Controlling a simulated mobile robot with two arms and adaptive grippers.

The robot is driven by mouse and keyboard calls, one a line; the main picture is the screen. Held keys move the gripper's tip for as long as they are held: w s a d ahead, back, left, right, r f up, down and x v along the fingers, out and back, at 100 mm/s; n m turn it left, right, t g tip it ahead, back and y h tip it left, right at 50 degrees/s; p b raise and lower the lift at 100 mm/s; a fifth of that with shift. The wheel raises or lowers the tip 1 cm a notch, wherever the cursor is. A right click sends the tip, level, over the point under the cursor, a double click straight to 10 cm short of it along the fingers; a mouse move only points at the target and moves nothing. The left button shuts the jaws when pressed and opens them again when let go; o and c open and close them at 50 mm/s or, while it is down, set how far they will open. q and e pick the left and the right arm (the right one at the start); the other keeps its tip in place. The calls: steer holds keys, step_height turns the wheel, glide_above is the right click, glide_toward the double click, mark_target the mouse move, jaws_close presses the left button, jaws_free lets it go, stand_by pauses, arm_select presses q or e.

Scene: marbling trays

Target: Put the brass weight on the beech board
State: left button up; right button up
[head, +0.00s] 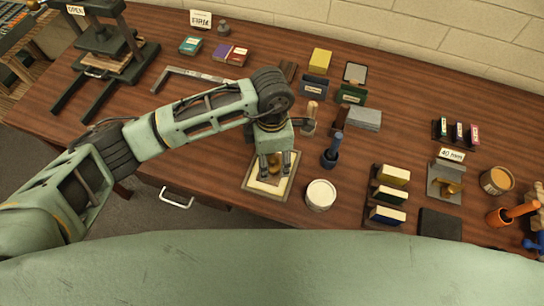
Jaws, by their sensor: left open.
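A brass weight (274,162) appears low between the fingers of my left gripper (277,167), over a pale framed board (252,185) that looks like the beech board. The weight seems to stand on the board, but the fingers and wrist hide much of it, so contact is hard to see. My left gripper points down and is open, one finger on each side of the weight. My right gripper is not in view.
A white tub (321,194) stands just right of the board, with a dark blue-handled tool (332,152) behind it. A grey plate with a brass-coloured piece (449,186) lies farther right. Several small blocks stand between. The table's front edge is close to the board.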

arm_select(q)
steer(key=shift+r, duration=0.2)
steer(key=shift+w+r, duration=0.1)
steer(key=shift+r, duration=0.2)
step_height(320, 180, up, 11)
steer(key=b, duration=0.4)
steer(key=shift+w+r, duration=0.15)
steer(key=shift+w, duration=0.15)
